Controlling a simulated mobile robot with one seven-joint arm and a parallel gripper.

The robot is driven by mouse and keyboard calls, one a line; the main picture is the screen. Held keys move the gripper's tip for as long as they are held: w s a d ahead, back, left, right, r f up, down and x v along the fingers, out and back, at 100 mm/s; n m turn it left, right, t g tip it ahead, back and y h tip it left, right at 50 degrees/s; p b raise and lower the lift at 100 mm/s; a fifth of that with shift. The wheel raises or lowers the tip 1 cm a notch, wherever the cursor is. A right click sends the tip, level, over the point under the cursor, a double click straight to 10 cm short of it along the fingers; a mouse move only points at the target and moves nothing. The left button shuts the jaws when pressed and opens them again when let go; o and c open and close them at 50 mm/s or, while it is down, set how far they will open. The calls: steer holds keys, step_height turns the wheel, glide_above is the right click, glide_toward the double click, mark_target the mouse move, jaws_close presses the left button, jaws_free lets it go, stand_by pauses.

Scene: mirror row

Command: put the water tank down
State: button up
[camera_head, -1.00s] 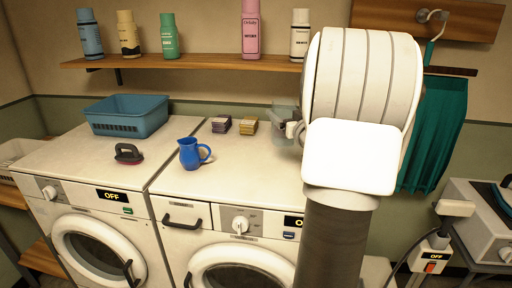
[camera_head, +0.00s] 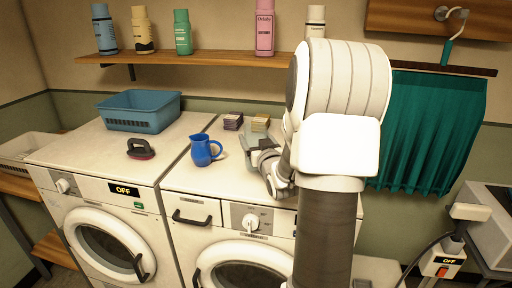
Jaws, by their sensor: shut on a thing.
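The water tank (camera_head: 252,143) is a pale grey, partly see-through container at the back of the right washing machine's top (camera_head: 225,182). My gripper (camera_head: 264,155) is shut on it from the front right. The tank is low over the white top; I cannot tell whether it touches it. My gripper and forearm hide part of the tank's right side.
A blue jug (camera_head: 203,150) stands left of the tank. Two small stacks, dark (camera_head: 233,121) and yellowish (camera_head: 260,123), lie just behind it. A brush (camera_head: 140,149) and blue basket (camera_head: 139,111) are on the left machine. The top's front middle is clear.

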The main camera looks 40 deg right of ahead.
steer(key=shift+f, duration=1.4)
steer(key=shift+f+b, duration=0.2)
steer(key=shift+b, duration=0.1)
steer(key=o, duration=1.2)
steer(key=shift+o, duration=0.2)
steer(key=shift+r, duration=0.15)
steer(key=shift+r+p, duration=0.15)
steer(key=shift+p, duration=0.3)
steer(key=v, duration=0.3)
steer(key=b+v, duration=0.1)
steer(key=v, duration=0.2)
steer(key=b+v, duration=0.1)
steer(key=v, duration=0.2)
steer(key=shift+s+f, duration=0.25)
steer(key=shift+f, duration=0.05)
steer(key=s+b, duration=0.1)
steer(key=b, duration=0.2)
steer(key=shift+s+a, duration=0.1)
steer(key=shift+a, duration=0.15)
steer(key=shift+s+a+r+b, duration=0.2)
steer(key=shift+s+b, duration=0.35)
steer(key=shift+b, duration=0.4)
